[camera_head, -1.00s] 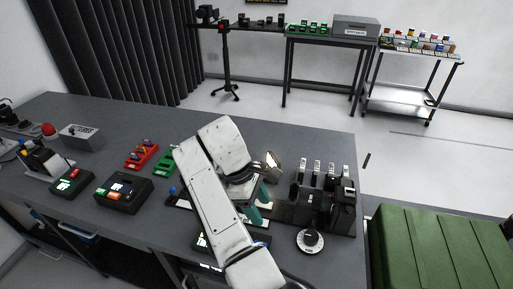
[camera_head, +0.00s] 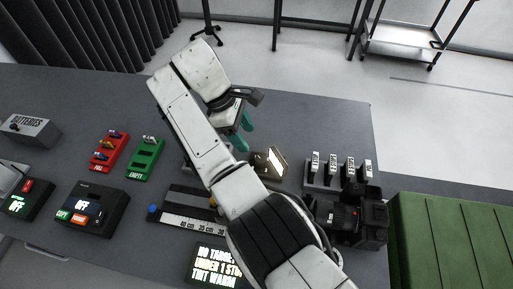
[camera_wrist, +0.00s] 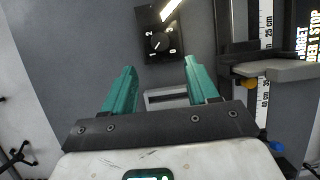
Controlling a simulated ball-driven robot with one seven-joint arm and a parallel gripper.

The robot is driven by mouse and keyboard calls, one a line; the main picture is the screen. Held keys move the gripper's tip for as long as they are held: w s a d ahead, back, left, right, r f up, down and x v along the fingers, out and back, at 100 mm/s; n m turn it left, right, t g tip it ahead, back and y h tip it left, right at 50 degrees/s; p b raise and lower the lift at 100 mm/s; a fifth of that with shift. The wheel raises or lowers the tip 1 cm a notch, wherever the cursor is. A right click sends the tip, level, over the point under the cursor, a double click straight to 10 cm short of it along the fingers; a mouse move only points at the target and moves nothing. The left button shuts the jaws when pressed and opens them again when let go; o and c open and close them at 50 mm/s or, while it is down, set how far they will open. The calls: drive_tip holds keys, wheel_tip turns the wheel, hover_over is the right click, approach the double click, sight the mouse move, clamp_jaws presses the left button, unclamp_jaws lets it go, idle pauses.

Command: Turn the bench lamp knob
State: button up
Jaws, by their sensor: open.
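The bench lamp (camera_head: 276,160) shows as a small lit head on the grey bench, right of my gripper. In the wrist view its bright strip (camera_wrist: 168,10) is at the top edge. Just below it, a black round knob (camera_wrist: 160,42) sits on a dark plate marked 0, 1 and 2; its exact setting is too small to tell. In the head view the knob cannot be made out. My gripper (camera_head: 244,132) has teal fingers, spread apart and empty. In the wrist view the gripper (camera_wrist: 160,66) has the knob ahead, beyond and between its fingertips, with no contact visible.
A ruler slide (camera_head: 188,222) and a lit display (camera_head: 215,267) lie toward the front. Red (camera_head: 108,152) and green (camera_head: 145,158) trays sit left. A rack of upright pieces (camera_head: 335,175) and black devices (camera_head: 362,215) stand right. The bench behind the gripper is clear.

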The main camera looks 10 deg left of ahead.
sight(260, 158)
drive_tip(key=x, duration=0.9)
drive_tip(key=shift+d+f+p, duration=0.15)
drive_tip(key=shift+f+p, duration=0.2)
drive_tip(key=shift+p, duration=0.05)
drive_tip(key=shift+c, duration=0.2)
drive_tip(key=c, duration=1)
